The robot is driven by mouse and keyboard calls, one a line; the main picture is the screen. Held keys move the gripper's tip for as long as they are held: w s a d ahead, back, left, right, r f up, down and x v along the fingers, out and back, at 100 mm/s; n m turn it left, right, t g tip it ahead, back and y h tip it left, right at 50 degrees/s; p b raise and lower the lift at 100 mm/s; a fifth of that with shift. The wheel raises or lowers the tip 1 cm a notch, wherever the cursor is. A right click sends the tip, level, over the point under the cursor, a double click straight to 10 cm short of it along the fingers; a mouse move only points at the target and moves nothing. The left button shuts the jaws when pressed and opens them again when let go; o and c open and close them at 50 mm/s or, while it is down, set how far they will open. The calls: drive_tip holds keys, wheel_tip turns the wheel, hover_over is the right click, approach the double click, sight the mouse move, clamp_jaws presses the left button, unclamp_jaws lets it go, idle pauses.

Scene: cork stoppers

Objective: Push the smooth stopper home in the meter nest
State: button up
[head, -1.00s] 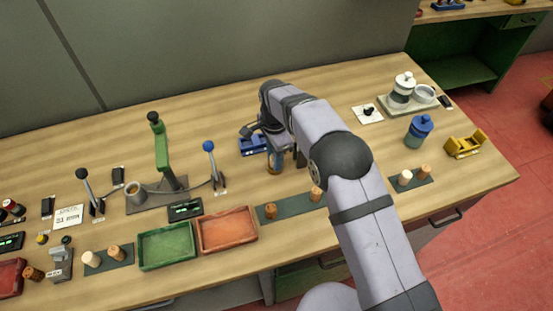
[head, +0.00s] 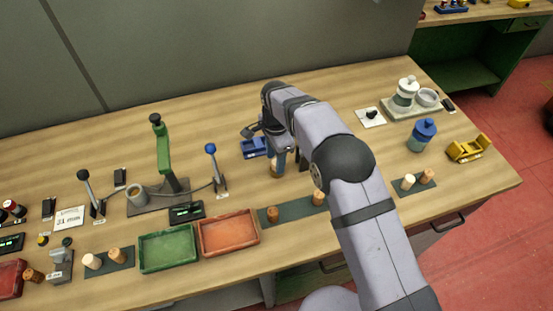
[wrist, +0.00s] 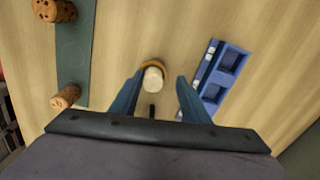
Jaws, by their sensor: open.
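A pale, smooth-looking stopper (wrist: 153,78) stands in the wrist view with an amber ring-like rim around its far side. I cannot tell how deep it sits, or whether this rim is the meter nest. My gripper (wrist: 159,76) is open, one blue finger on each side of the stopper, with a gap to each. In the head view my gripper (head: 287,163) is low over the table, and its fingers and arm partly hide the tan piece (head: 274,171) there.
A blue two-pocket block (head: 253,147) lies close beside the gripper. A dark mat (head: 296,208) with two cork stoppers is in front. Green (head: 167,267) and orange (head: 228,252) trays stand front left. A green-levered press (head: 161,150) is left. Bare table lies behind.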

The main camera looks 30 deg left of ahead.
drive_tip(key=shift+g+h, duration=0.3)
drive_tip(key=f, duration=0.1)
drive_tip(key=s+d+f, duration=0.1)
drive_tip(key=f, duration=0.2)
drive_tip(key=shift+s+d, duration=0.35)
drive_tip(key=shift+d, duration=0.05)
drive_tip(key=r+p, duration=0.2)
drive_tip(key=r, duration=0.2)
drive_tip(key=w+a+r+p, duration=0.1)
drive_tip(key=r+p, duration=0.1)
drive_tip(key=r, duration=0.2)
drive_tip(key=r+p, duration=0.3)
drive_tip(key=r, duration=0.1)
drive_tip(key=shift+w+a, duration=0.25)
drive_tip(key=shift+a, duration=0.05)
drive_tip(key=shift+w+d+r, duration=0.1)
drive_tip(key=shift+d+r, duration=0.15)
drive_tip(key=shift+d, duration=0.1)
drive_tip(key=s+d+r+n, duration=0.1)
drive_tip(key=d+r+n, duration=0.2)
drive_tip(key=d, duration=1.1)
drive_tip(key=s+d+r+n, duration=0.2)
drive_tip(key=d+r, duration=0.2)
drive_tip(key=d, duration=0.9)
drive_tip(key=s+d+f+n, duration=0.1)
drive_tip(key=s+d+n, duration=0.1)
drive_tip(key=s+d, duration=1)
drive_tip(key=shift+s+d+f+b, duration=0.15)
drive_tip(key=shift+d+f+b, duration=0.2)
drive_tip(key=shift+d, duration=0.35)
